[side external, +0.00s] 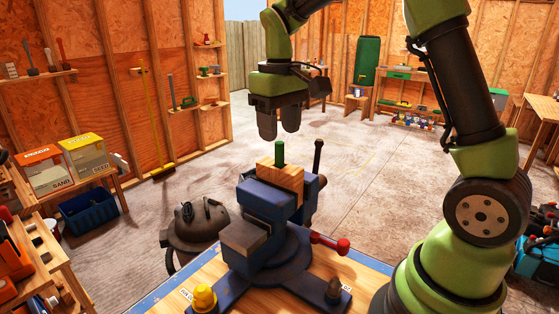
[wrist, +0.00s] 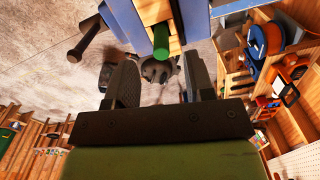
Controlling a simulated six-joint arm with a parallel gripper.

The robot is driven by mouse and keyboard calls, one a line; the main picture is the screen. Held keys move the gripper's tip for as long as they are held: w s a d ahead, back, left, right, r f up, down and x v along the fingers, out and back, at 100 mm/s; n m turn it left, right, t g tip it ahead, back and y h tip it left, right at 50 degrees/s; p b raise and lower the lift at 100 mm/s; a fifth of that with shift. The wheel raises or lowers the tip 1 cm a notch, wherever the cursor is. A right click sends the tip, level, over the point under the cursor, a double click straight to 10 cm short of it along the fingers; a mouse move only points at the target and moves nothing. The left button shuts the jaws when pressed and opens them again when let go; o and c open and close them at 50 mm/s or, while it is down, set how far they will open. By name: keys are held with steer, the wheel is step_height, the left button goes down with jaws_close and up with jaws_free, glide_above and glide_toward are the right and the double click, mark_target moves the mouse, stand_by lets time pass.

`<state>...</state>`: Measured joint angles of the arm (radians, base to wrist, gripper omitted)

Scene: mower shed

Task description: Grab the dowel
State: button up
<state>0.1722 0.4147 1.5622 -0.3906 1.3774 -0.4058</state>
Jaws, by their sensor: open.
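The dowel (side external: 280,151) is a short green peg standing upright out of a light wood block (side external: 284,178). The block is held between the jaws of a blue bench vise (side external: 262,200). My gripper (side external: 279,136) is above the dowel, fingers pointing down, and looks close to its top in the side view. In the wrist view, the green dowel (wrist: 161,38) shows beyond the two dark fingers, near the top middle. My gripper (wrist: 160,85) is open there, with a clear gap between the fingers and nothing in it.
A dark upright bar (side external: 318,157) rises right of the block. A shop vacuum (side external: 197,225) stands on the floor at left.

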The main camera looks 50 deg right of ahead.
mark_target(280, 151)
step_height(280, 151, down, 5)
steer(key=shift+s+a+f, duration=0.1)
steer(key=shift+c, duration=0.3)
jaws_close()
